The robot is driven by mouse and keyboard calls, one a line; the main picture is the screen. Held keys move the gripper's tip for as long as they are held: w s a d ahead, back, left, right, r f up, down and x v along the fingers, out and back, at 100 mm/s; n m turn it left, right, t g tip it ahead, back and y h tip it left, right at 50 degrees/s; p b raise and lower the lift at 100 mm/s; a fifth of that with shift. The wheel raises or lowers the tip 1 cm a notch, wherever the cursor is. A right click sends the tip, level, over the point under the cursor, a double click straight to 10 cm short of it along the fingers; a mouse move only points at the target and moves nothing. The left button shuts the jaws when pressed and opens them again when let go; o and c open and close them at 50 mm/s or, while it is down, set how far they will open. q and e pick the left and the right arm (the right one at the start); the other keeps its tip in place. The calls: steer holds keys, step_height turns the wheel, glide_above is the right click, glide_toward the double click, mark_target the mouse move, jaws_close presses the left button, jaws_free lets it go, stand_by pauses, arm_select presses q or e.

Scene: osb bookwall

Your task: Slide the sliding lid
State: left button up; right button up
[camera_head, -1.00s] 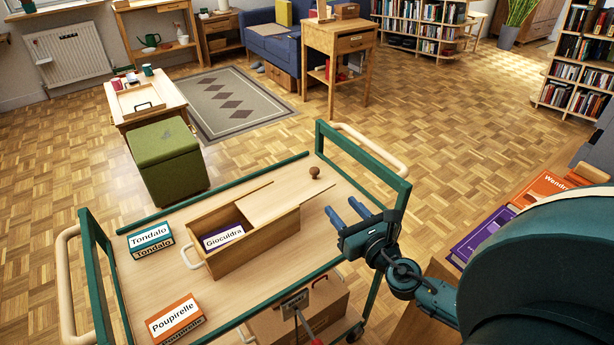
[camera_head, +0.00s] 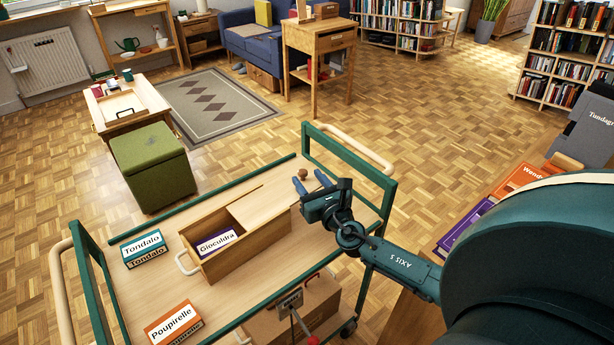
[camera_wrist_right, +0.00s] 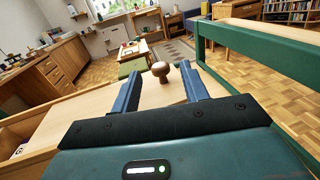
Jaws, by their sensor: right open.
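The wooden box (camera_head: 245,248) stands on the cart's top. Its pale sliding lid (camera_head: 262,203) is partly open and sticks out past the box's right end. A purple box labelled "Giocuidra" (camera_head: 215,242) shows in the uncovered left part. The lid's round brown knob (camera_head: 303,174) stands near the lid's far right end. My right gripper (camera_head: 310,181) is open at the knob, its fingers pointing at it. In the right wrist view the knob (camera_wrist_right: 161,72) appears between the two blue fingertips, with a gap on both sides. My left gripper is not in view.
The cart's green end frame (camera_head: 350,165) rises close to my right gripper. A teal "Tondalo" box (camera_head: 143,248) and an orange "Poupirelle" box (camera_head: 172,325) lie on the cart's left side. A green stool (camera_head: 153,168) stands behind the cart.

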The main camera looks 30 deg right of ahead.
steer(key=shift+w, duration=0.85)
steer(key=shift+c, duration=0.3)
steer(key=shift+d, duration=0.1)
jaws_close()
